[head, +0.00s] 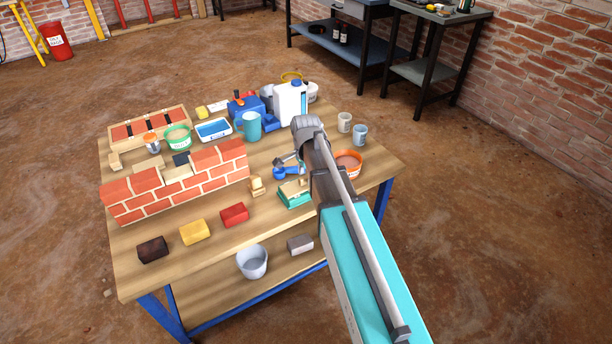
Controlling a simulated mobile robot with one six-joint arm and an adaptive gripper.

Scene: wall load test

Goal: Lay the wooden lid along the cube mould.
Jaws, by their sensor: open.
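A small teal-green box, which looks like the cube mould (298,203), stands on the workbench just left of my arm. A pale wood-coloured piece, which looks like the wooden lid (291,187), shows on top of it. It is too small to tell whether the lid lies along or across the mould. A grey part that looks like my gripper (284,161) shows beyond the mould, above a blue item (290,172). It appears open and apart from the lid. My arm hides the right side of this area.
A low brick wall (180,188) stands left on the workbench (215,262). Yellow (194,232), red (234,215) and dark (152,250) blocks lie in front. A small wooden piece (257,187) is left of the mould. An orange bowl (348,165) and two cups stand right of my arm.

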